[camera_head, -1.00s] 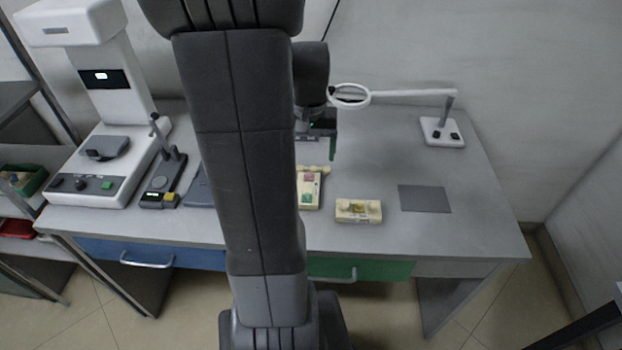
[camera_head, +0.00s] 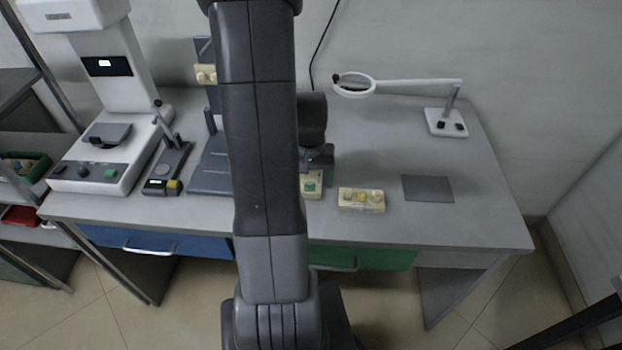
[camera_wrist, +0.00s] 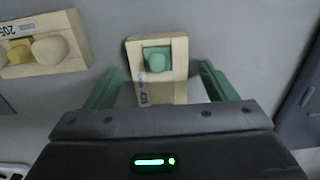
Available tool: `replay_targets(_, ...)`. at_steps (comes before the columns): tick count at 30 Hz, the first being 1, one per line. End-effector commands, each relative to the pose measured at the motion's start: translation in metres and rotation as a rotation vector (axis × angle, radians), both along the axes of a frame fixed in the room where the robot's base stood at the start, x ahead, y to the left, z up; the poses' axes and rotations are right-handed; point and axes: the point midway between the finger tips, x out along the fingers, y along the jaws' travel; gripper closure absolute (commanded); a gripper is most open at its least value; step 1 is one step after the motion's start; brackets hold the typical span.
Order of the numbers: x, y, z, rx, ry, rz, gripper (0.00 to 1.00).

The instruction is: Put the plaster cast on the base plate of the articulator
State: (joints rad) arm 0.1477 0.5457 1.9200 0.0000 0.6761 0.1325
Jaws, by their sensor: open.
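A cream plaster cast (camera_head: 311,191) with a green block on it lies on the table, partly hidden by my arm in the head view. In the wrist view this cast (camera_wrist: 180,68) lies between the green fingers of my gripper (camera_wrist: 160,72), with a gap on each side. My gripper (camera_head: 318,165) is open, low over the cast's far part. A second cream cast (camera_head: 347,205) with a yellow block lies to the right; it also shows in the wrist view (camera_wrist: 70,58). The blue-grey articulator's base plate (camera_head: 207,180) is left of my arm and bare where visible. A cast piece (camera_head: 205,73) is on its upper part.
A white machine (camera_head: 120,165) and a small dark device (camera_head: 168,168) stand at the left. A ring magnifier (camera_head: 356,86) reaches over the back right from its white base (camera_head: 446,123). A grey mat (camera_head: 428,189) lies on the right, with bare table around it.

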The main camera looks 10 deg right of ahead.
Motion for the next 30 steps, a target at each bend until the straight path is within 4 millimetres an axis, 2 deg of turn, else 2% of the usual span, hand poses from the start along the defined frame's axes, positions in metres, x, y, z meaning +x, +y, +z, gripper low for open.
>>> replay_targets(7, 0.000, 0.000, -0.001, 0.000, 0.000, 0.000, 0.22)
replay_targets(15, 0.000, 0.000, -0.001, 0.000, 0.000, 0.000, 0.75)
replay_targets(17, 0.000, 0.000, -0.001, 0.000, -0.001, 0.000, 0.79)
replay_targets(25, 0.001, 0.000, 0.006, -0.001, -0.004, 0.000, 0.79)
replay_targets(30, 0.001, 0.000, 0.032, -0.001, -0.007, 0.000, 0.79)
